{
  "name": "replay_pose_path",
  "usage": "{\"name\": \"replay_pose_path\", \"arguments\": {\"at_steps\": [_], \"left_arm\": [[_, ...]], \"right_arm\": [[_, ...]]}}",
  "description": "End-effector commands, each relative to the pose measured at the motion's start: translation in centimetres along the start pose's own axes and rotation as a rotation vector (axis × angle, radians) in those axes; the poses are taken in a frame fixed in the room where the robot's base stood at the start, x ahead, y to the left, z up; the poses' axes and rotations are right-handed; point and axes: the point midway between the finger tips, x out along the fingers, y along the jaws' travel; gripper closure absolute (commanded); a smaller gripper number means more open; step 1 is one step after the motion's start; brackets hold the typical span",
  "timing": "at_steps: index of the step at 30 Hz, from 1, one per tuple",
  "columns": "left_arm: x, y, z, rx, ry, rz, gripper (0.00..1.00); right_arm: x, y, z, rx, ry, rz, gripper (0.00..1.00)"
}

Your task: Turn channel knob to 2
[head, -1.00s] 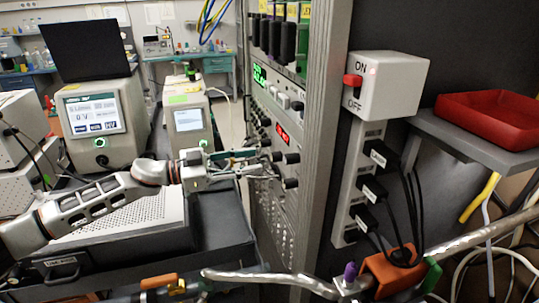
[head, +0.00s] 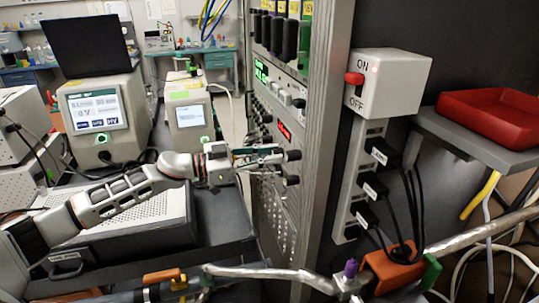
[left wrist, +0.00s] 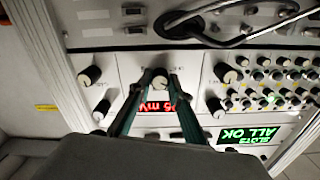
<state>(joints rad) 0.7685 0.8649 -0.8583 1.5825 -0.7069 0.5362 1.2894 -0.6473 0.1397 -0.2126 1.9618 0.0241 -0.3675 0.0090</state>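The rack panel (head: 272,205) carries several black knobs, and their labels are too small to read, so I cannot tell which is the channel knob. My left gripper (head: 276,156) is at the panel in the head view, close to a dark knob (head: 293,155) with another knob (head: 290,180) below it. In the left wrist view, the two fingers of my left gripper (left wrist: 157,80) stand apart, with a white-faced knob (left wrist: 160,79) between their tips. A gap shows beside the knob; I cannot tell whether either finger touches it. My right gripper is out of view.
A red lit display (left wrist: 158,106) lies partly behind the fingers. Other knobs (left wrist: 91,75) flank it, and a green ALL OK screen (left wrist: 247,138) is at the right. A switch box (head: 388,83) and a red tray (head: 495,120) are right of the rack.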

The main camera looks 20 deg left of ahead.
Motion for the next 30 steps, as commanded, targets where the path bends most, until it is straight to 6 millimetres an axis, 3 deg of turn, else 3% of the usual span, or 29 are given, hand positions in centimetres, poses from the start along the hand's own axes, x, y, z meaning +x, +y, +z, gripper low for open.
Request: {"name": "replay_pose_path", "arguments": {"at_steps": [11, 19, 30], "left_arm": [[0.0, 0.0, -0.3, 0.086, -0.001, 0.001, 1.00], [0.0, 0.1, -0.1, 0.291, -0.003, 0.001, 1.00], [0.0, 0.1, 0.0, 0.590, -0.004, 0.002, 1.00]], "right_arm": [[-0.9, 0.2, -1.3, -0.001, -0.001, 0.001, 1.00], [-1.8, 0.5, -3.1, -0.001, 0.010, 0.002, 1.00], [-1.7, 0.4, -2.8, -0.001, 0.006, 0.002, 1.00]]}}
